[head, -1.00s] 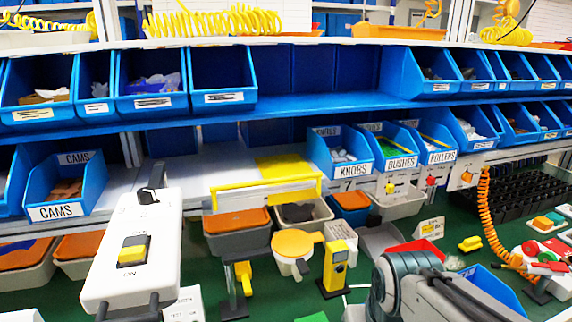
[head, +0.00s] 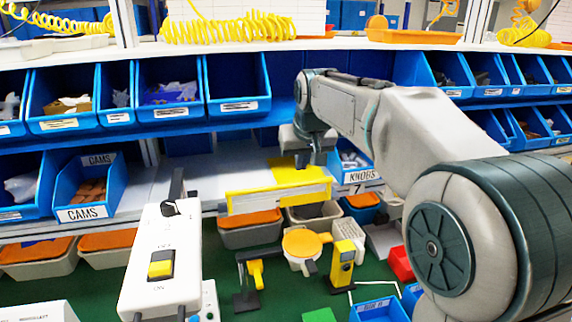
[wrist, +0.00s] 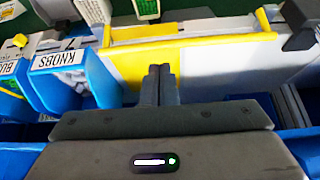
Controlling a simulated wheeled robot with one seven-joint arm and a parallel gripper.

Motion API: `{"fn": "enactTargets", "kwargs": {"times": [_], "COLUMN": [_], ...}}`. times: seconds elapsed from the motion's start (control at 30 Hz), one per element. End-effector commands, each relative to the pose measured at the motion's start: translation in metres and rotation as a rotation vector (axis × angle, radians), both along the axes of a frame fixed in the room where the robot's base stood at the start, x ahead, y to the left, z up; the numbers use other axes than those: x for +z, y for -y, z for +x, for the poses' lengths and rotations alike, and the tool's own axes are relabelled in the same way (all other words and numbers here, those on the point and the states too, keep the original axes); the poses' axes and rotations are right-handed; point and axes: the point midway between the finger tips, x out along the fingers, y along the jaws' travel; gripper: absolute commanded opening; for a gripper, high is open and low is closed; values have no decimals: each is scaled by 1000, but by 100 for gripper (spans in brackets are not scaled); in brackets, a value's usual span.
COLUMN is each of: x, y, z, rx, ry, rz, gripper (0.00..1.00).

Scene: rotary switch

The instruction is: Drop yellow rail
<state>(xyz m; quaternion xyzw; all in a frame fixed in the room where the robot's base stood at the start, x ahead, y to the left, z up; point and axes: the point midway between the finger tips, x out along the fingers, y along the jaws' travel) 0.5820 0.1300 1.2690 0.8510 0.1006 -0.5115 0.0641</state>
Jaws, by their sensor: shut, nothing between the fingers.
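The yellow rail (head: 275,188) runs along the front edge of the shelf bay, left of the KNOBS bin, and its bar looks raised above the edge. In the wrist view the rail (wrist: 185,40) crosses near the top, with a short post at each end. My gripper (head: 318,158) is over the bay, behind the rail and above the yellow patch (head: 290,168). In the wrist view my gripper (wrist: 160,76) has its fingers together and empty, apart from the rail. My forearm covers part of the right-hand bins.
The KNOBS bin (wrist: 72,75) stands close beside my gripper. A blue upper shelf of bins (head: 235,90) is overhead. A CAMS bin (head: 85,190) is at left. A white switch box (head: 160,265) stands in front, and several trays and tools lie below the rail.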

Motion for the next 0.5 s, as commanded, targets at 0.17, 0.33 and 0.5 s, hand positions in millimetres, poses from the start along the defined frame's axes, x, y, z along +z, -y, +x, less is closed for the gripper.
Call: {"fn": "enactTargets", "kwargs": {"times": [0.17, 0.33, 0.5], "x": [22, 26, 26], "y": [-28, -35, -35], "z": [33, 42, 41], "rx": [33, 41, 41], "ry": [31, 40, 41], "rz": [13, 17, 17], "gripper": [0, 0, 0]}}
